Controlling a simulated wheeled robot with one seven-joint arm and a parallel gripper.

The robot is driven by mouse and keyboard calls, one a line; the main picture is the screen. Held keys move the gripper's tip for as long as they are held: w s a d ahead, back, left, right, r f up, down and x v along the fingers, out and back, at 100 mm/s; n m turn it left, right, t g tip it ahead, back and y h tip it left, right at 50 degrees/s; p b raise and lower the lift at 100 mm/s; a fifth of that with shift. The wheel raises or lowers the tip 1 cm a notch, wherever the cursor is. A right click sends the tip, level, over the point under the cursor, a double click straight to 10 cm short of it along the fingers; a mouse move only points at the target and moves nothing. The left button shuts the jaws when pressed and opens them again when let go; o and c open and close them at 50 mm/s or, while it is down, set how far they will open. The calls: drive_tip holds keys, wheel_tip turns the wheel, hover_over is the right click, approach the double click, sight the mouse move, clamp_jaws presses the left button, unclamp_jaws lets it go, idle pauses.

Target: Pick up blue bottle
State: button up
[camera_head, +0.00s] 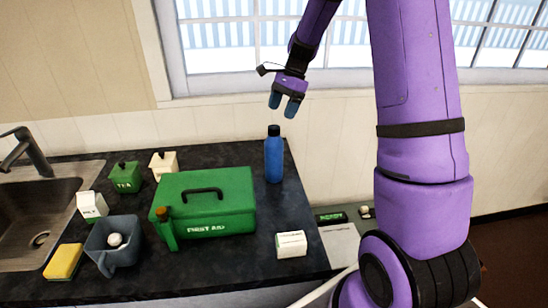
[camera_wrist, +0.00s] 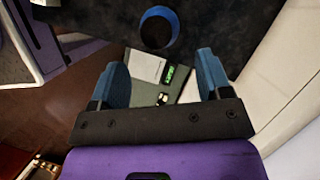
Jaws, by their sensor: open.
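The blue bottle (camera_head: 274,158) with a dark cap stands upright on the dark counter, near its back right corner. In the wrist view the bottle (camera_wrist: 174,31) is seen from above, beyond the fingertips near the top edge, its dark cap ringed by blue. My gripper (camera_head: 284,103) hangs above the bottle and slightly to its right in the head view, apart from it. In the wrist view my gripper (camera_wrist: 163,72) has its two blue fingers spread wide, with nothing between them.
A green first aid box (camera_head: 228,188) stands left of the bottle, with a dark green bottle (camera_head: 165,232) at its front. A white box (camera_head: 291,244) is at the counter's front right. A sink (camera_head: 35,215) lies far left. The window wall is close behind the bottle.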

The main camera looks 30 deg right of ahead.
sight(275, 127)
drive_tip(key=shift+a+x, duration=0.1)
drive_tip(key=shift+x, duration=1.7)
drive_tip(key=shift+a+x, duration=0.15)
drive_tip(key=shift+x, duration=1.7)
drive_tip(key=shift+s+r, duration=0.15)
clamp_jaws()
